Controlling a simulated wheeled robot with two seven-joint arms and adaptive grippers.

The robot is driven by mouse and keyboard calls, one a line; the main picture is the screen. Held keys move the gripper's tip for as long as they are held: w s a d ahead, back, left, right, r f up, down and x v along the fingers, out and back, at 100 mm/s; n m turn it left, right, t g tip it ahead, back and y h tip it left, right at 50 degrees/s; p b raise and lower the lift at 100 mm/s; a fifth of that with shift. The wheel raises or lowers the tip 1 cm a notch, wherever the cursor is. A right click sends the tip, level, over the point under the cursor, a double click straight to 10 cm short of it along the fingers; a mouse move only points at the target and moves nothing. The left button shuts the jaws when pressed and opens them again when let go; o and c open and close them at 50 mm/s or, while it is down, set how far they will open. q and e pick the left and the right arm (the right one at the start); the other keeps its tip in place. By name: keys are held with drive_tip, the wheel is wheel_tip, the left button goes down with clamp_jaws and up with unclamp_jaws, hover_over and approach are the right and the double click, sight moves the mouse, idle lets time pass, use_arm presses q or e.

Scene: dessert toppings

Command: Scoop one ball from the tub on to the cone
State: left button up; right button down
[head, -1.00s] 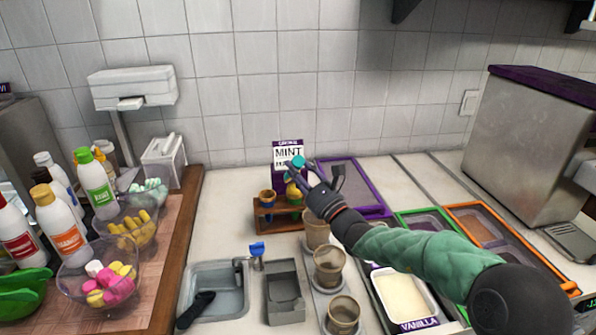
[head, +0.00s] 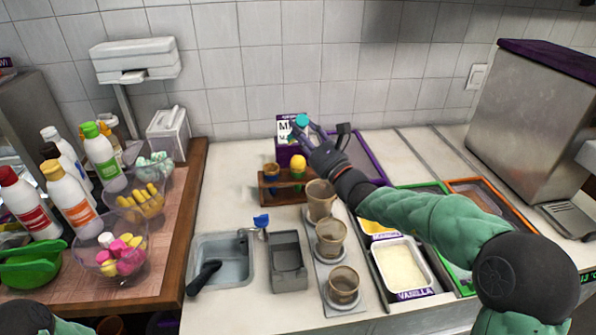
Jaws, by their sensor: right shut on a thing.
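My right gripper (head: 311,133) is shut on a teal-ended thing (head: 302,120), perhaps a scoop. It is raised above and behind the wooden rack (head: 268,194), in front of the Mint sign (head: 285,128). A cone in the rack bears a yellow ball (head: 298,161); the cone itself is hardly visible. A second cone (head: 271,170) stands to its left. The vanilla tub (head: 400,267) is pale and sits at the front right. A yellow tub (head: 378,229) behind it is partly hidden by my right arm. Only part of my left arm shows at the bottom left; its gripper is out of view.
Several brown cups (head: 331,237) stand in a row left of the tubs. A sink (head: 221,250) with a dark-handled tool (head: 203,278) is at left. Topping bowls (head: 122,255) and bottles crowd the wooden counter. Bare counter lies left of the rack.

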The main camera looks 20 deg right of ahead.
sight(302, 116)
drive_tip(key=shift+r+p, duration=0.35)
drive_tip(key=shift+r, duration=0.6)
drive_tip(key=shift+d+r+n+g+y+p, duration=0.15)
drive_tip(key=shift+n+g+y+p, duration=0.25)
drive_tip(key=shift+n+y+p, duration=0.4)
drive_tip(key=r+n+g+y+p, duration=0.1)
drive_tip(key=n+g+p, duration=0.4)
drive_tip(key=p, duration=0.3)
drive_tip(key=r+n+g+y+p, duration=0.1)
drive_tip(key=n+g+y+p, duration=0.1)
drive_tip(key=n+g+p, duration=0.3)
drive_tip(key=r+n+g+y+p, duration=0.1)
drive_tip(key=n+g+p, duration=0.4)
drive_tip(key=p, duration=0.7)
drive_tip(key=shift+a+g+y, duration=0.2)
drive_tip(key=shift+g+y, duration=0.1)
drive_tip(key=shift+g, duration=0.3)
drive_tip(key=shift+f+n+g+p, duration=0.15)
drive_tip(key=shift+n+g+p, duration=0.15)
drive_tip(key=shift+n+p, duration=0.1)
drive_tip(key=shift+f, duration=0.1)
